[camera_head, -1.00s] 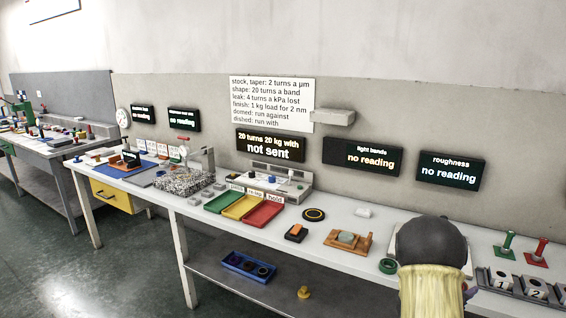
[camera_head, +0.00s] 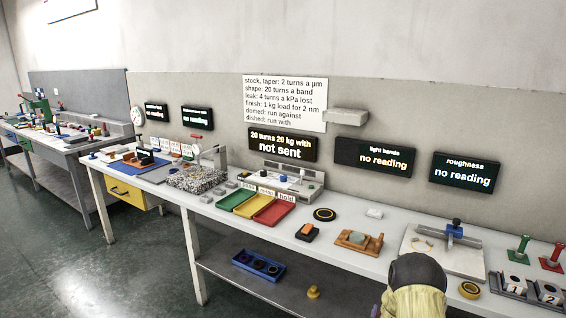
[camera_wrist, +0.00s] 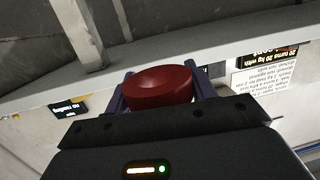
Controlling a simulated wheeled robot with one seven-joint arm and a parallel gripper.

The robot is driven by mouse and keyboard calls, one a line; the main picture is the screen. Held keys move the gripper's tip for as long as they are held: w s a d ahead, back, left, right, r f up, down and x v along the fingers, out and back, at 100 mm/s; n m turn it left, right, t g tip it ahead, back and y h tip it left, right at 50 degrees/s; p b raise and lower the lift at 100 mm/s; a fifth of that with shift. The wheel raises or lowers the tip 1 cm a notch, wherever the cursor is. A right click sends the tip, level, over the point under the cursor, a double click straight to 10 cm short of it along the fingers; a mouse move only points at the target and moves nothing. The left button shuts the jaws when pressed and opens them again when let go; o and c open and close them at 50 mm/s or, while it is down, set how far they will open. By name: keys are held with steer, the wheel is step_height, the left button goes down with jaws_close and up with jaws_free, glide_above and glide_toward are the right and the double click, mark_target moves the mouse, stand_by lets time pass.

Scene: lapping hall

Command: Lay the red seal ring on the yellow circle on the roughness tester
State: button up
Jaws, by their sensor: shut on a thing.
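The red seal ring (camera_wrist: 158,88) is between the fingers of my gripper (camera_wrist: 160,95) in the wrist view, which is shut on it. It looks like a thick red round piece with a dished face; I cannot make out a hole. In the head view my arm hides the gripper and ring at the bottom right. The roughness tester (camera_head: 462,262) is a pale plate on the bench with a blue-topped post and arm. The yellow circle (camera_head: 422,246) is a thin ring outline on its left part, bare. My arm is in front of the tester's near edge.
A yellow-and-dark ring (camera_head: 469,290) lies right of my arm. Green and red posts (camera_head: 520,249) and numbered blocks (camera_head: 515,284) stand at the right. A wooden block fixture (camera_head: 358,241) is left of the tester. The roughness display (camera_head: 463,173) reads "no reading".

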steer(key=s+a+f+n+t+y, duration=0.1)
steer(key=s+a+f+n+y, duration=0.15)
steer(key=a, duration=0.55)
steer(key=s+a+f+n+t+y, duration=0.1)
steer(key=a+f+n+y, duration=0.25)
steer(key=a, duration=0.45)
step_height(320, 180, up, 14)
steer(key=m+p, duration=0.1)
steer(key=p, duration=1.3)
steer(key=shift+s+f+y+p, duration=0.15)
steer(key=shift+f+y+p, duration=0.15)
steer(key=shift+y, duration=0.1)
